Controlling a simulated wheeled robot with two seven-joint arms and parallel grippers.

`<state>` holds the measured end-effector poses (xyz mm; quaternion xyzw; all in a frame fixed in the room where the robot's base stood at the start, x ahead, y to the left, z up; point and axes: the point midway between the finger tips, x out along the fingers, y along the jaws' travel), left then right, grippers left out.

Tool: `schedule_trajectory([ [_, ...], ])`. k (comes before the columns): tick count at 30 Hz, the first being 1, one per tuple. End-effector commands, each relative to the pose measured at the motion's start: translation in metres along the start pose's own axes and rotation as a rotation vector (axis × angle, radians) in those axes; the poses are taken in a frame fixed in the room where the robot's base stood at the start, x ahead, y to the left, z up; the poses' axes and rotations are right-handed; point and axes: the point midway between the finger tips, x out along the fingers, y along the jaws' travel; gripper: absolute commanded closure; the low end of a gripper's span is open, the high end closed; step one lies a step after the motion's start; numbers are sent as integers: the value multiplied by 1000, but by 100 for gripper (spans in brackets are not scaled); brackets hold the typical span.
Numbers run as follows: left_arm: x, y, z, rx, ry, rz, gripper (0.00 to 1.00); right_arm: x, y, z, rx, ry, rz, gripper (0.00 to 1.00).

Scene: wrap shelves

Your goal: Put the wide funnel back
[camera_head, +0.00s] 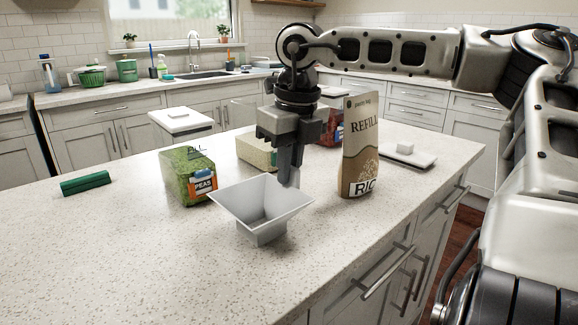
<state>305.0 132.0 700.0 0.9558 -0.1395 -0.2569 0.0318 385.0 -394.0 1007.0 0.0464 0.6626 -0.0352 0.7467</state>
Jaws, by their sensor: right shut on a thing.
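The wide funnel (258,211) is light grey, with a square flared mouth and a short square spout pointing down. It is upright over the front middle of the stone counter. My right gripper (290,178) comes down from above and is shut on the funnel's far right rim. I cannot tell whether the spout touches the counter. My left gripper is not in view.
A rice refill bag (360,147) stands to the right of the funnel. A green bar (85,183) lies far left. The counter's left front is clear.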

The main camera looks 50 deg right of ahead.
Motion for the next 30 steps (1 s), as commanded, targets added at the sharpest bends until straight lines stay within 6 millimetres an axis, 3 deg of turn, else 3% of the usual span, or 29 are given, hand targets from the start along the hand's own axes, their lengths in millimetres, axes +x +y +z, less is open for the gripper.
schedule_trajectory([
  [4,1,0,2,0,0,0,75,3,0,0,0,0,0,100],
  [5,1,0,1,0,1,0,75,2,0,0,0,0,0,81],
  [6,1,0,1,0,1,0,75,2,0,0,0,0,0,70],
  [7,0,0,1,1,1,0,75,2,0,0,0,0,0,67],
  [14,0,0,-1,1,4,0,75,1,0,0,0,0,0,67],
  [19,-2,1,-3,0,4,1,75,-10,0,1,0,-2,-2,67],
  [30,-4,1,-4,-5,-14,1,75,-86,0,1,2,-3,-3,67],
])
